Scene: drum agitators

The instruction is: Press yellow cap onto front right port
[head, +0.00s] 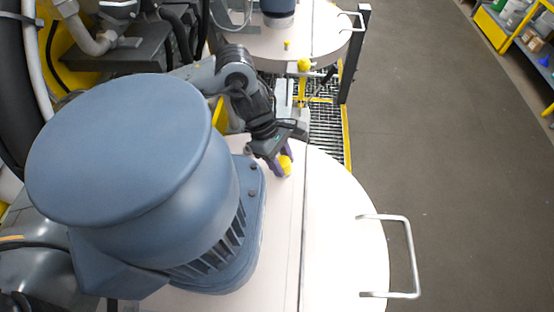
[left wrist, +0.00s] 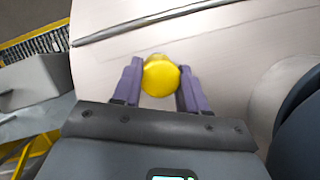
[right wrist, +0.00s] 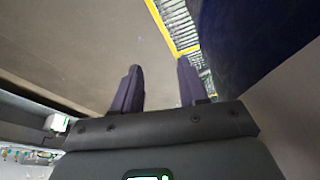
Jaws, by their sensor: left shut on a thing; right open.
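The yellow cap (head: 285,166) is at the near drum's pale lid (head: 335,215), just beyond the blue-grey motor. My left gripper (head: 286,160) is shut on it, with purple fingers on either side. The left wrist view shows the cap (left wrist: 161,75) between the fingertips, over the pale lid. No port opening shows; whether the cap touches or sits on a port, I cannot tell. My right gripper (right wrist: 159,85) is open and empty in the right wrist view, with grey floor behind it. It is not visible in the head view.
The large blue-grey motor (head: 135,150) stands on the near lid, close to my left gripper. A metal handle (head: 412,255) rises at the lid's right edge. The far drum lid (head: 320,35) bears a small yellow cap (head: 287,45). Open floor (head: 460,170) lies at right.

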